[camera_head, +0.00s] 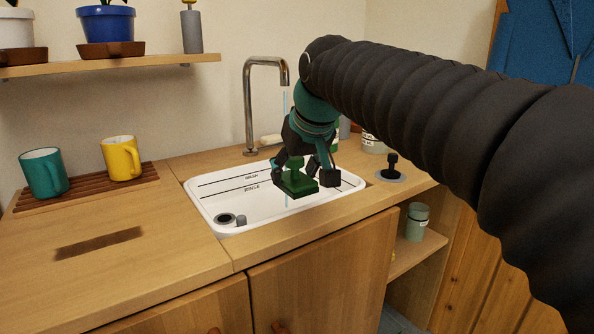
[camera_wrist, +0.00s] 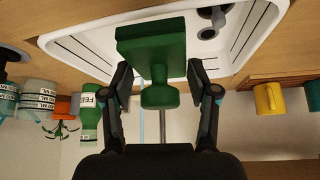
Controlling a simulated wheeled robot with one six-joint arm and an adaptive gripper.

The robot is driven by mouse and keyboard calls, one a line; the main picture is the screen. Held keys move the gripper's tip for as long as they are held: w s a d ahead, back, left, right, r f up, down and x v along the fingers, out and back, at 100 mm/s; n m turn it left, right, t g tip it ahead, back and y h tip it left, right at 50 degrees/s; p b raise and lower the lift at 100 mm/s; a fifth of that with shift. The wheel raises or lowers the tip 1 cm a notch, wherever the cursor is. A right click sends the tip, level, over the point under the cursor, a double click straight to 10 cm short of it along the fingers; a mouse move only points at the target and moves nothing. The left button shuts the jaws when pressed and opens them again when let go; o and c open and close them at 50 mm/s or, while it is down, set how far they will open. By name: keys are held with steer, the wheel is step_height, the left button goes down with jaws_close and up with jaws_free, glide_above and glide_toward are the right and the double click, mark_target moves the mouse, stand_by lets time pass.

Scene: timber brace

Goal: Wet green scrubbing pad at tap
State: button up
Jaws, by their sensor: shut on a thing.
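The green scrubbing pad (camera_head: 297,186) is a flat block with a knobbed handle. My gripper (camera_head: 304,174) is shut on its handle and holds it over the white sink (camera_head: 216,207). In the wrist view the pad (camera_wrist: 151,35) is between the two fingers, with its knob towards the camera. The steel tap (camera_head: 248,105) arches over the back of the sink. A thin pale blue line of water (camera_head: 286,103) hangs below its spout. The line passes close to my gripper and the pad; I cannot tell whether it touches the pad.
A yellow mug (camera_head: 121,158) and a teal mug (camera_head: 43,174) stand on a slatted rack at the left. A black-knobbed stopper (camera_head: 391,172) and a labelled jar (camera_head: 373,143) are right of the sink. A shelf (camera_head: 110,63) hangs above the left counter.

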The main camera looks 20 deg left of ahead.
mark_target(294, 170)
steer(key=shift+w+a+f+p, duration=0.3)
steer(key=shift+w+a+p, duration=0.25)
steer(key=shift+w, duration=1.05)
steer(key=shift+w+a+f+p, duration=0.3)
steer(key=shift+w+a+p, duration=0.2)
steer(key=shift+w, duration=1.15)
steer(key=shift+w+a+f+p, duration=0.3)
steer(key=shift+w+a+p, duration=0.25)
steer(key=shift+w, duration=1.05)
steer(key=shift+w+a+f+p, duration=0.2)
steer(key=shift+w+p, duration=0.2)
steer(key=shift+w, duration=0.2)
steer(key=shift+w+a+f+p, duration=0.1)
steer(key=shift+w+a+p, duration=0.1)
steer(key=shift+w+p, duration=0.25)
steer(key=shift+w+a+f+p, duration=0.2)
steer(key=shift+w+p, duration=0.1)
steer(key=shift+w, duration=0.4)
steer(key=s+d+b, duration=0.1)
steer(key=s, duration=0.1)
steer(key=s+b, duration=0.2)
steer(key=s, duration=0.1)
steer(key=s+d+b, duration=0.1)
steer(key=s, duration=0.1)
steer(key=shift+s+d, duration=0.3)
steer(key=shift+r, duration=0.15)
